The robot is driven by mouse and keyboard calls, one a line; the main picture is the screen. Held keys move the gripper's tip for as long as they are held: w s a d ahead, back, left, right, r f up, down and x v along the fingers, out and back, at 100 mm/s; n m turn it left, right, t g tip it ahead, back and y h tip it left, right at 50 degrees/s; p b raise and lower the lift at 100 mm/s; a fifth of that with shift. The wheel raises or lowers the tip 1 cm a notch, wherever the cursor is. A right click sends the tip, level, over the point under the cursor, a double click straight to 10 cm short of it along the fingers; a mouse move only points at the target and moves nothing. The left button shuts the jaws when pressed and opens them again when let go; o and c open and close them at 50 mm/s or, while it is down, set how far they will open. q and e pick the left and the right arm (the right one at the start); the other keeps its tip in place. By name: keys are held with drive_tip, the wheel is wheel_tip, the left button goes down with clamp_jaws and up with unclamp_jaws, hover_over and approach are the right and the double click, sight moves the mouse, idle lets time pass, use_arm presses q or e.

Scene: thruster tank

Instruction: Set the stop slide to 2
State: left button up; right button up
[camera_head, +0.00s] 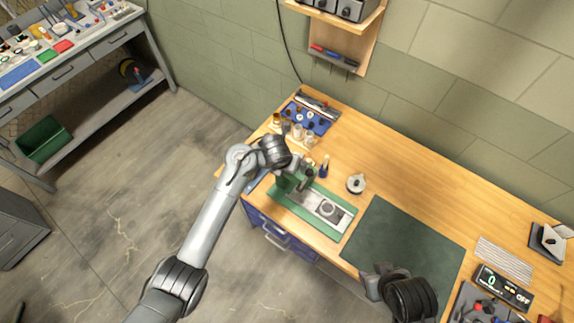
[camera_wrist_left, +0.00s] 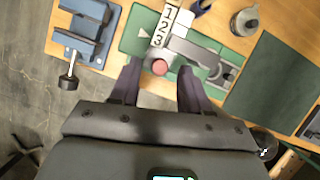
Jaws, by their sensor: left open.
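The stop slide's fixture is a green base (camera_head: 343,226) with a grey metal plate, lying near the table's front edge. In the left wrist view the green base (camera_wrist_left: 131,42) carries a white scale (camera_wrist_left: 165,28) marked 1, 2, 3. A round red knob (camera_wrist_left: 160,67) sits just beyond the 3 end, at the end of a grey metal piece. A small white triangle (camera_wrist_left: 143,33) lies beside the scale. My left gripper (camera_wrist_left: 158,78) is open, its fingers on either side of the red knob with visible gaps. My right gripper (camera_head: 374,285) is low over the dark mat; its jaws are unclear.
A blue clamp-like fixture (camera_wrist_left: 90,30) stands left of the base in the wrist view. A round metal part (camera_head: 356,184) stands behind the base. A dark green mat (camera_head: 412,236) lies to the right. A display (camera_head: 503,287) reads 0 and OFF. The table's back middle is clear.

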use_arm(q)
drive_tip(key=shift+x, duration=0.8)
clamp_jaws()
